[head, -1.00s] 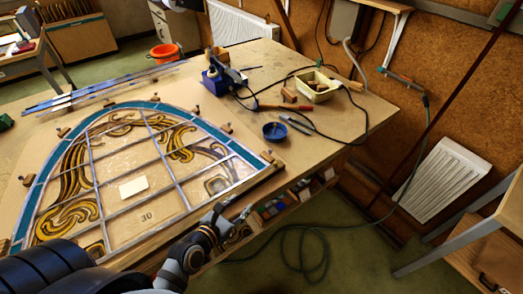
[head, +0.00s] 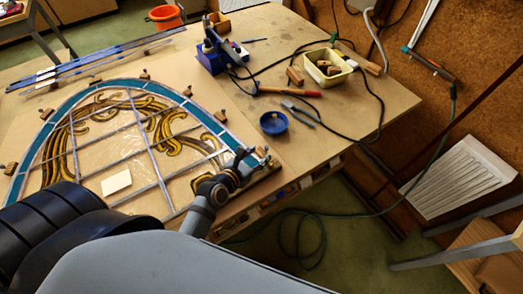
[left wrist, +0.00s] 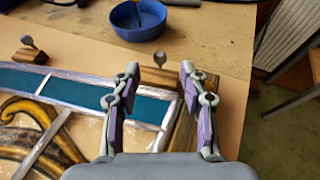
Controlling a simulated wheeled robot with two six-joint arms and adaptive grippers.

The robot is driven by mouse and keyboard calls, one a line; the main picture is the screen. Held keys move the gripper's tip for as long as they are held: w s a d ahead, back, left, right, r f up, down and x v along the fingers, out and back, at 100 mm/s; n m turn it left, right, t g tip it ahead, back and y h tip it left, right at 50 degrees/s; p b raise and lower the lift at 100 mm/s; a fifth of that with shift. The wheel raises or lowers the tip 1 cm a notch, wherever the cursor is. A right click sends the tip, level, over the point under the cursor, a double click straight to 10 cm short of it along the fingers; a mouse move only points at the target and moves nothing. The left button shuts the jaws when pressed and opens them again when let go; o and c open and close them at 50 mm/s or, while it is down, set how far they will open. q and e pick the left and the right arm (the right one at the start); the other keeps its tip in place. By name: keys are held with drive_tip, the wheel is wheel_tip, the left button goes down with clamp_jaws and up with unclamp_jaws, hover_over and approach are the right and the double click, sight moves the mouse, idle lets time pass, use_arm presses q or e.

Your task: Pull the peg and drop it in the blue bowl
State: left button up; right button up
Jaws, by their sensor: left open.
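The arched leaded panel (head: 120,160) lies on the table, with several small wooden pegs with grey knobs along its rim. My left gripper (head: 248,160) is over the panel's right corner. In the left wrist view the left gripper (left wrist: 160,70) is open, its purple-padded fingers on either side of a wooden peg (left wrist: 160,76) beyond the corner; I cannot tell whether they touch it. Another peg (left wrist: 32,54) stands to the left. The blue bowl (head: 273,124) sits on the table behind the corner; it also shows in the left wrist view (left wrist: 138,24). My right gripper is out of view.
Beyond the bowl lie a red-handled tool (head: 290,92), a blue soldering stand (head: 211,62), cables and a cream tub (head: 327,69) holding wooden pieces. A wooden strip (left wrist: 184,135) runs along the panel's edge. The table's front edge is close by.

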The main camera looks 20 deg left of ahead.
sight(263, 155)
use_arm(q)
drive_tip(key=x, duration=0.3)
drive_tip(key=shift+w+f, duration=0.1)
drive_tip(key=shift+w, duration=0.2)
drive_tip(key=shift+w+d+f, duration=0.1)
drive_tip(key=shift+w, duration=0.05)
drive_tip(key=shift+c, duration=1.2)
clamp_jaws()
drive_tip(key=c, duration=0.6)
unclamp_jaws()
clamp_jaws()
drive_tip(key=shift+o, duration=0.3)
unclamp_jaws()
clamp_jaws()
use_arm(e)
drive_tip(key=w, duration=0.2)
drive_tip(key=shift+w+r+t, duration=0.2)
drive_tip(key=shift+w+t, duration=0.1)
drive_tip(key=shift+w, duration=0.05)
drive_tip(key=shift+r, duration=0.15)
